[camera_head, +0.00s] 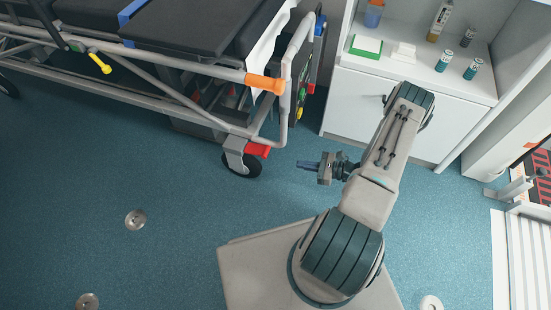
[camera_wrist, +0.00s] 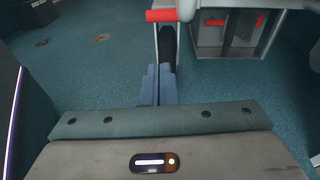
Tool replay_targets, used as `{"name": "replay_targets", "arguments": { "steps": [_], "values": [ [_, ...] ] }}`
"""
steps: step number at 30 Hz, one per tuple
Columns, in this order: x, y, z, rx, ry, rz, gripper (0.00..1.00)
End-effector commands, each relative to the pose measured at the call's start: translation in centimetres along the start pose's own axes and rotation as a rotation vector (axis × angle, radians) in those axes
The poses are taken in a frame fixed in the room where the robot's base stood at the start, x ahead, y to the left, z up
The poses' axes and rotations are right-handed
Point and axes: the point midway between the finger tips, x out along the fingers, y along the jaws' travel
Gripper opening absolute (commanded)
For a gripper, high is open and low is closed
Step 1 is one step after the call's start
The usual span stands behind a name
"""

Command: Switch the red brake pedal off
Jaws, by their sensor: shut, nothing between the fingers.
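The red brake pedal (camera_head: 258,150) sits above a caster wheel (camera_head: 248,169) at the stretcher's lower right corner. In the wrist view the pedal (camera_wrist: 162,15) is a red bar at the top, straight ahead of the fingers, with the dark wheel below it. My gripper (camera_head: 300,164) is shut and empty. It points left, to the right of the pedal and apart from it. Its closed blue-grey fingers (camera_wrist: 158,70) show in the wrist view, below the pedal in the picture. I cannot tell the pedal's tilt.
The stretcher (camera_head: 180,70) fills the upper left, with an orange-gripped rail (camera_head: 265,83) overhanging near the pedal. A white cabinet (camera_head: 410,115) with bottles and boxes stands behind my arm. The blue floor (camera_head: 120,170) is open at left, with metal floor discs (camera_head: 135,219).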

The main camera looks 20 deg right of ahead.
Motion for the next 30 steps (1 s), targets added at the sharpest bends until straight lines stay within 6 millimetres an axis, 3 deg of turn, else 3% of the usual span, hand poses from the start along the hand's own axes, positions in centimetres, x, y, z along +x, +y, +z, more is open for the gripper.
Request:
{"name": "replay_targets", "arguments": {
  "steps": [1,3,8,17,23,30],
  "values": [
    [0.0,0.2,-1.6,0.019,-0.009,-0.025,0.00],
    [0.0,0.3,-2.4,0.033,-0.015,-0.048,0.00],
    [0.5,0.3,-2.9,0.043,-0.020,-0.066,0.00],
    [5.8,-0.1,-3.0,0.041,-0.020,-0.064,0.00],
    [10.3,-0.3,-3.0,0.041,-0.019,-0.060,0.00],
    [10.5,-0.5,0.2,0.040,-0.019,-0.063,0.00]
  ]
}}
